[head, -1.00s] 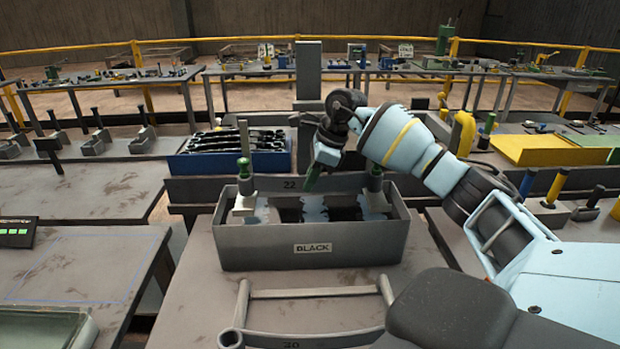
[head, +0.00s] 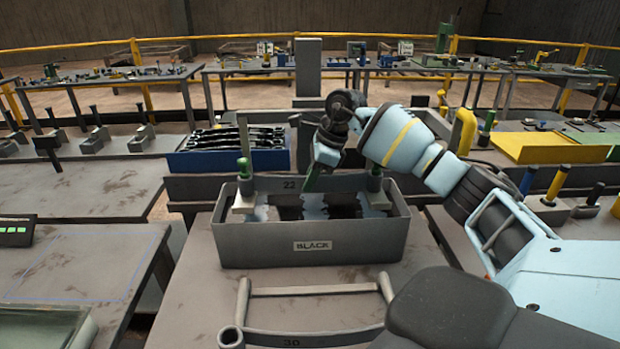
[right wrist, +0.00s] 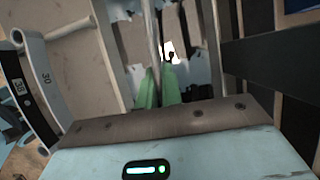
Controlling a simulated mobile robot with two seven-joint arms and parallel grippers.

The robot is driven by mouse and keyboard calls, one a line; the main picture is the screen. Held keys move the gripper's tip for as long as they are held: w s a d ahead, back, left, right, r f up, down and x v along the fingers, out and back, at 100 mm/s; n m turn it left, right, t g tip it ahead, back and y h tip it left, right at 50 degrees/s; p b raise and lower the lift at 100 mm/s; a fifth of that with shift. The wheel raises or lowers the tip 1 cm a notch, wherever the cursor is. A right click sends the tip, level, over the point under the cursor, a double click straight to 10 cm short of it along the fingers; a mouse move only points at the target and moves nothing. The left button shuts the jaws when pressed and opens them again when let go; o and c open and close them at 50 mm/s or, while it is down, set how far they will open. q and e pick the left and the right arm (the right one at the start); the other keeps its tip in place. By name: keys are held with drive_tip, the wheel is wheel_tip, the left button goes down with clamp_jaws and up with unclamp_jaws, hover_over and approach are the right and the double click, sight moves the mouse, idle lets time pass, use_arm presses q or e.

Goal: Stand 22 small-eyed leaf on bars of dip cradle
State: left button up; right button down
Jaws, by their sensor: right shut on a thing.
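The leaf marked 22 (head: 290,184) is a grey bar lying crosswise above the far side of a grey tank labelled BLACK (head: 235,246). My right gripper (head: 313,180) is over the tank, with its green fingertips shut on the leaf. In the right wrist view the fingertips (right wrist: 158,90) pinch the thin bar, seen nearly edge-on. Dark liquid and pale patches show inside. The cradle's bars are mostly hidden, and I cannot tell whether the leaf touches them. My left gripper is out of view.
A leaf marked 30 (head: 350,339) and a light cross bar (head: 315,291) are in front of the tank. A blue bin (head: 185,163) of dark leaves stands behind at the left. A yellow tray (head: 535,148) is at the right. The left bench (head: 90,265) has bare room.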

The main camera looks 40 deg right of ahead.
drive_tip(key=shift+r, duration=0.15)
drive_tip(key=c, duration=1.5)
unclamp_jaws()
drive_tip(key=shift+o, duration=0.7)
drive_tip(key=shift+f, duration=0.35)
drive_tip(key=o, duration=0.3)
drive_tip(key=shift+o, duration=0.2)
drive_tip(key=shift+r, duration=0.1)
drive_tip(key=shift+r, duration=0.15)
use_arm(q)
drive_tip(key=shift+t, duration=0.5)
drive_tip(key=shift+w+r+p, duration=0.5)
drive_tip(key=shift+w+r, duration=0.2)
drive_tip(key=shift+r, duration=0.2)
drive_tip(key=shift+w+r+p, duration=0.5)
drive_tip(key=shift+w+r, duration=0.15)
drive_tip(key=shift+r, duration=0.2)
use_arm(e)
drive_tip(key=shift+r, duration=3.4)
